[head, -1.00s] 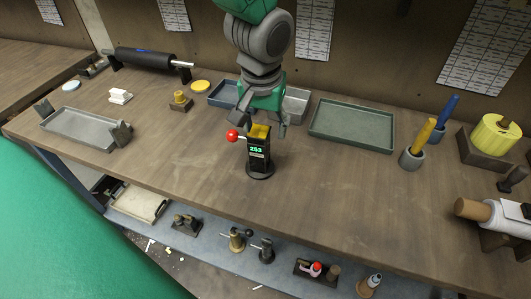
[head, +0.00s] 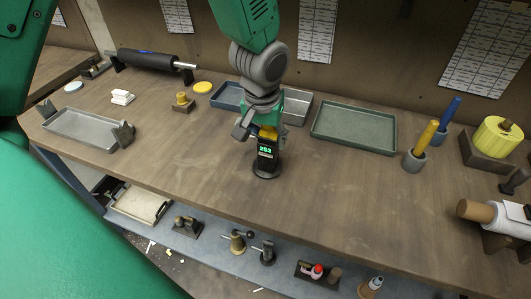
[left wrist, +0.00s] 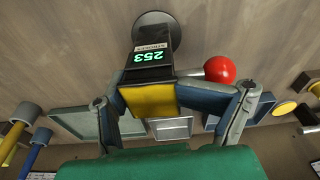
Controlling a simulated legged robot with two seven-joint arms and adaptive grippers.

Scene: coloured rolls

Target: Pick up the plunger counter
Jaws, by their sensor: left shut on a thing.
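The plunger counter (head: 266,158) is a black post with a green "253" display, a yellow top and a round dark base. It stands upright on the table. In the left wrist view, the counter (left wrist: 150,66) points its yellow top towards my palm, and a red ball (left wrist: 219,69) sticks out at its side. My left gripper (head: 262,128) comes down from above and is shut on the counter near its top. Its fingers (left wrist: 170,97) lie on either side in the left wrist view. The red ball is hidden in the head view. My right gripper is not in view.
A green-grey tray (head: 354,145) lies right of the counter, and a blue-grey tray (head: 226,97) behind it. Cups with a yellow handle (head: 426,137) and a blue handle (head: 449,112) stand at right. A grey tray (head: 82,132) lies at left. The table in front is mostly clear.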

